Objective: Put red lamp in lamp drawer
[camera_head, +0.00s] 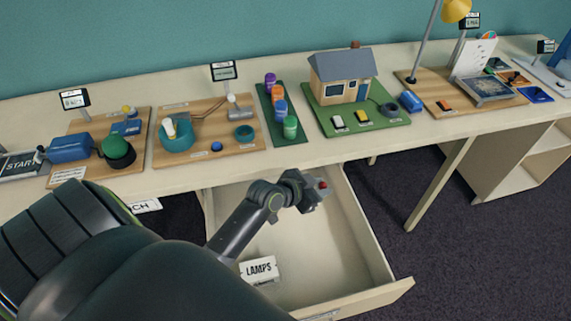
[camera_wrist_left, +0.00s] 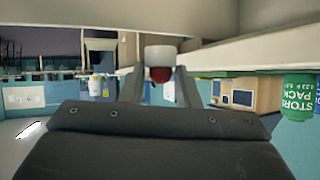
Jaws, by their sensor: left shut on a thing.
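The red lamp (camera_head: 322,185) shows as a small red spot at the tip of my left gripper (camera_head: 313,188) in the head view. In the left wrist view the lamp (camera_wrist_left: 160,72) has a red bulb and a pale base, held between the two fingers (camera_wrist_left: 160,85). The left gripper is shut on it, over the open drawer (camera_head: 356,232). A white sign reading LAMPS (camera_head: 259,270) is at the drawer's near left. The gap between the lamp and the drawer floor cannot be told. My right gripper is not in view.
The table (camera_head: 240,173) above the drawer carries project boards, a model house (camera_head: 343,80) and several paint jars (camera_head: 281,108). The table edge overhangs the drawer's back. The visible drawer floor is bare apart from the sign. A table leg (camera_head: 440,185) stands to the right.

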